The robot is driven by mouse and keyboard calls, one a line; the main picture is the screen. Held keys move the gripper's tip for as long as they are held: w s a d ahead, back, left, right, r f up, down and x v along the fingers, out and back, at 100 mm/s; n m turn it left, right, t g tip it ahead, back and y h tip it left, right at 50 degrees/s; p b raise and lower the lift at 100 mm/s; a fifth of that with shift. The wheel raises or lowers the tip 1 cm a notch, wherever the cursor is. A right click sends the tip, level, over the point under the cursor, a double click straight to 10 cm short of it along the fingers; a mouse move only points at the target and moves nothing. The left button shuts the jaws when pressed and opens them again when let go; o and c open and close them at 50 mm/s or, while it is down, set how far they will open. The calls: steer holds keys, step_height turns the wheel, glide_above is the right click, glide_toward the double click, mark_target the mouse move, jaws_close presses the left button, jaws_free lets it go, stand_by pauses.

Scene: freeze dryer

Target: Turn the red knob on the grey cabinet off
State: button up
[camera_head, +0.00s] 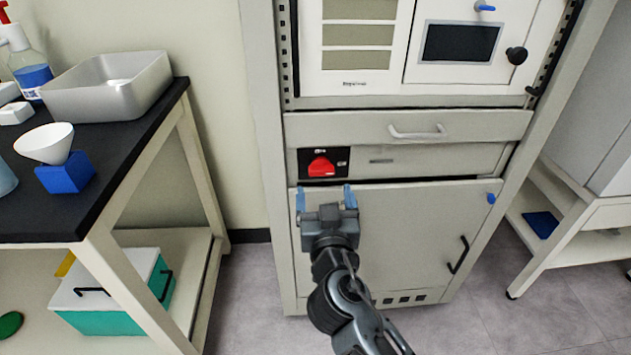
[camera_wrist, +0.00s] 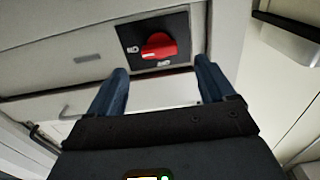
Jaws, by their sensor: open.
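The red knob (camera_head: 321,166) sits on a black square plate on the front of the grey cabinet (camera_head: 410,162), below the drawer with a pale handle. It also shows in the wrist view (camera_wrist: 158,47), where the picture appears turned over and the knob lies just beyond and between my fingertips. My gripper (camera_head: 325,192) is open and empty, with two blue fingers pointing up toward the knob. The fingers show in the wrist view (camera_wrist: 160,75), one on each side below the knob, apart from it. The small marks on the plate are too blurred to read.
The drawer handle (camera_head: 418,132) juts out above and right of the knob. The lower door has a black handle (camera_head: 458,255) and a blue catch (camera_head: 491,198). A black-topped bench (camera_head: 120,150) with a metal tray (camera_head: 108,98) stands left. Clear floor lies between bench and cabinet.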

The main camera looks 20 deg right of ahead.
mark_target(322, 174)
steer(key=x, duration=0.6)
steer(key=shift+w+d, duration=0.15)
steer(key=shift+w, duration=0.2)
steer(key=shift+c, duration=0.2)
steer(key=c, duration=1)
